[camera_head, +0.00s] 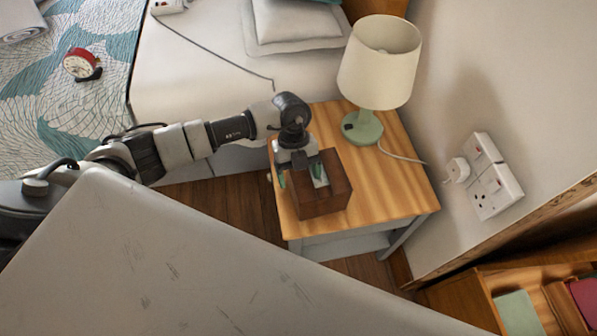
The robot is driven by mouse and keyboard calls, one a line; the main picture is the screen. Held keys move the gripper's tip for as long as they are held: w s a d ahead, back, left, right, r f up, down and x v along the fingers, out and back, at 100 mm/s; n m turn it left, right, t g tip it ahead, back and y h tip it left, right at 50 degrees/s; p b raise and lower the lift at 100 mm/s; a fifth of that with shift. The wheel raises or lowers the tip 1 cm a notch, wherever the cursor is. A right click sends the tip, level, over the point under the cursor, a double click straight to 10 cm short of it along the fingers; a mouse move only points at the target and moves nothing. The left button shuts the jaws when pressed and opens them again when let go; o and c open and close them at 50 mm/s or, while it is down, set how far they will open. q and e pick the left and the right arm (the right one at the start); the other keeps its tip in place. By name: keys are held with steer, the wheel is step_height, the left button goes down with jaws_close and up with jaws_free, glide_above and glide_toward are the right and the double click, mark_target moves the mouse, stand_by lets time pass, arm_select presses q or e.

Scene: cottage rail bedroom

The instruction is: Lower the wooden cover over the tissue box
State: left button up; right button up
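The brown wooden cover (325,205) is a box shape at the left side of the wooden nightstand top (385,195). A pale patch (321,180), perhaps tissue, shows at its top. The tissue box itself cannot be made out, and I cannot tell whether the cover rests fully down. My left gripper (300,177) points down right over the cover. Its two green-tipped fingers are apart, one near the cover's left edge and one near the middle of its top. Contact with the cover is unclear. My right gripper is not in view.
A cream lamp (380,65) with a green base stands behind the cover, its cord running to a wall socket (485,185). The bed (190,65) with a red alarm clock (79,64) is at the left. A large grey surface (170,270) fills the lower foreground.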

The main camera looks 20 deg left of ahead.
arm_select(q)
steer(key=v, duration=1)
steer(key=shift+w+r, duration=0.15)
steer(key=shift+r, duration=0.2)
stand_by(0.4)
